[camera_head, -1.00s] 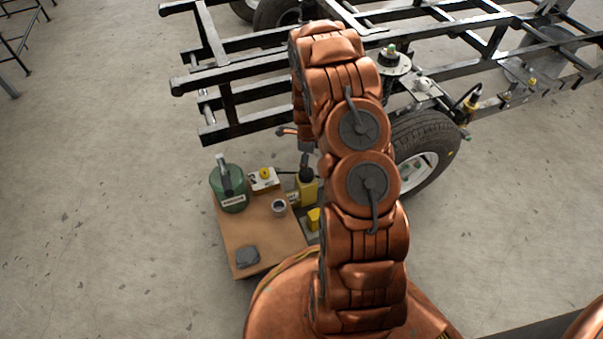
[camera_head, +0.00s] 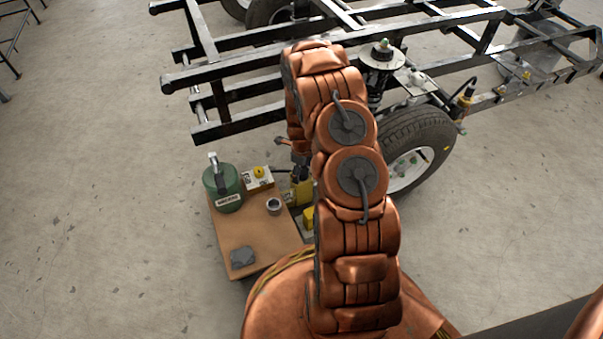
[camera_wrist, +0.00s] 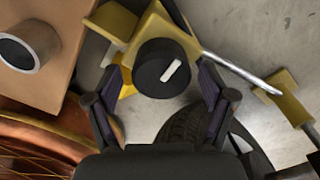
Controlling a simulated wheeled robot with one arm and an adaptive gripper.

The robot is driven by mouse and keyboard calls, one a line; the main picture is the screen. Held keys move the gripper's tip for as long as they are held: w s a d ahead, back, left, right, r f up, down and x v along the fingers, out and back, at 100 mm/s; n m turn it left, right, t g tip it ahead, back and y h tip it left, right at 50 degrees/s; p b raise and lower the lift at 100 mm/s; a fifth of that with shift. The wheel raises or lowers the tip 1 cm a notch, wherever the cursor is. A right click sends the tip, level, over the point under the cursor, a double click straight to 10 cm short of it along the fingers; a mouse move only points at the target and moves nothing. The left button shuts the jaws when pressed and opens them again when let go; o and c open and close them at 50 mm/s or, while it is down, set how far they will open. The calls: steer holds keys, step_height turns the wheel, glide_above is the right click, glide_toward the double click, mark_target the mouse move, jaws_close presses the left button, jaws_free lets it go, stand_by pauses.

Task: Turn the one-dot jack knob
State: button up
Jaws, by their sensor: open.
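A round black knob (camera_wrist: 163,70) with a white bar on its top sits on a yellow jack (camera_wrist: 155,22) in the wrist view. I cannot make out a dot on it. My gripper (camera_wrist: 163,82) is open, with one finger on each side of the knob. Whether the fingers touch it cannot be told. In the head view the yellow jack (camera_head: 300,192) stands beside the brown board, below my gripper (camera_head: 300,170), partly hidden by my arm.
The brown board (camera_head: 231,240) holds a green canister (camera_head: 223,188), a white box with a yellow button (camera_head: 258,178), a metal cup (camera_head: 274,205) and a grey piece (camera_head: 242,256). A wheel (camera_head: 415,150) and black chassis (camera_head: 240,87) are close behind. A silver rod (camera_wrist: 240,70) runs right of the knob.

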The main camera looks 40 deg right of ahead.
steer(key=shift+f, duration=0.25)
steer(key=shift+c, duration=0.2)
steer(key=c, duration=1.1)
